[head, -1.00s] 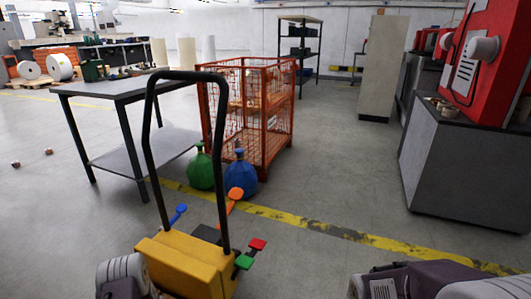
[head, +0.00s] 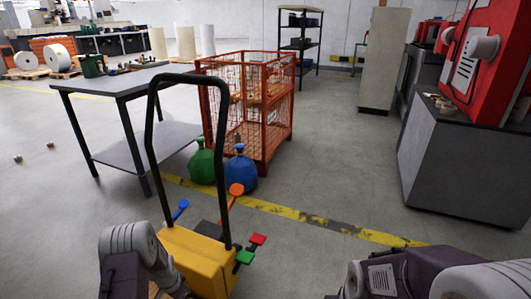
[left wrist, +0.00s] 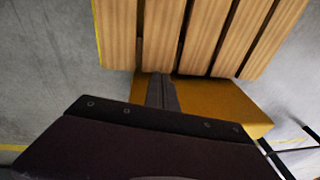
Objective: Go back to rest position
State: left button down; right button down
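My left arm comes in at the bottom left of the head view, and its gripper cannot be made out there. In the left wrist view the left gripper (left wrist: 161,92) has its narrow dark fingers together, with nothing visible between them. Wooden slats (left wrist: 165,35) and a yellow surface (left wrist: 222,103) appear beyond the fingertips; I cannot tell whether they touch. My right arm shows at the bottom right of the head view, and its gripper is out of frame.
A yellow unit (head: 200,262) with a tall black handle (head: 151,140) and coloured levers stands close in front. Behind are a grey table (head: 125,82), a red mesh cage (head: 266,135), green (head: 201,163) and blue (head: 240,174) containers. A grey cabinet (head: 465,165) stands right. Open floor lies between.

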pick_arm(q)
jog(key=s+d+r+t, duration=0.1)
jog(key=d+r, duration=0.4)
jog(key=r, duration=0.6)
jog(key=s+d+r+t, duration=0.1)
jog(key=d+r, duration=0.4)
jog(key=r, duration=0.6)
jog(key=s+d+n+g, duration=0.3)
jog(key=s+n, duration=0.3)
jog(key=s, duration=1.1)
notch_tip(320, 180, up, 35)
jog(key=p, duration=3.5)
jog(key=shift+w+h, duration=0.3)
jog(key=shift+h, duration=0.1)
jog(key=shift+f+m, duration=0.1)
jog(key=shift+m, duration=0.2)
